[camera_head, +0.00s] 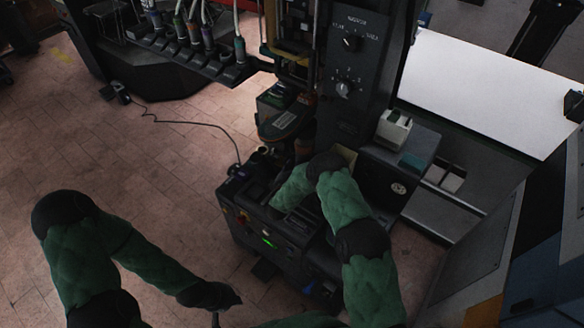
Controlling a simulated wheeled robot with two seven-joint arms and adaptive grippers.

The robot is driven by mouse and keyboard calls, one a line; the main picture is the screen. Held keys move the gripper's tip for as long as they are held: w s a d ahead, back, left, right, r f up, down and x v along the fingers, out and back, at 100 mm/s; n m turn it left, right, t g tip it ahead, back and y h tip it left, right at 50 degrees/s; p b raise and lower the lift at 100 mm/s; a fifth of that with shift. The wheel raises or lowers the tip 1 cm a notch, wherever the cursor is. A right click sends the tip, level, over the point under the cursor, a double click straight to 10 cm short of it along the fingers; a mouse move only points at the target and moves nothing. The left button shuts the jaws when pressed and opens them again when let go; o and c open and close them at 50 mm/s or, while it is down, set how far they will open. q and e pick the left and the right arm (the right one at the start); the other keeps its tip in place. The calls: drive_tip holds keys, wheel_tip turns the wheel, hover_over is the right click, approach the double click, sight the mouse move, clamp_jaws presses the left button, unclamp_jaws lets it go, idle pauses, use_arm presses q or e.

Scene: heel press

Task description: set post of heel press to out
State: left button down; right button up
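The heel press (346,110) is a tall dark machine with two round knobs on its column and a wide dark lower body. A rounded dark piece with a lighter top (284,121) juts out at its left side, which may be the post; I cannot tell its setting. My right arm, in a green sleeve, bends over the lower body. Its gripper is not clearly visible, hidden at or beyond the sleeve's end. My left arm reaches in low at the left.
A white-topped block (394,128) sits on a shelf at the right. A rack of bottles (196,42) stands at the back left. A black cable (190,122) crosses the open tiled floor.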

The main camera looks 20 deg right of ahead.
clamp_jaws()
drive_tip(key=s+a, duration=1)
drive_tip(key=a, duration=0.3)
drive_tip(key=shift+s+a+f+p, duration=0.15)
drive_tip(key=shift+s+a+p, duration=0.15)
drive_tip(key=shift+s, duration=0.1)
drive_tip(key=o, duration=0.7)
unclamp_jaws()
drive_tip(key=shift+a, duration=0.1)
drive_tip(key=shift+c, duration=0.2)
drive_tip(key=shift+o, duration=1.4)
drive_tip(key=shift+s, duration=0.1)
drive_tip(key=shift+a, duration=0.1)
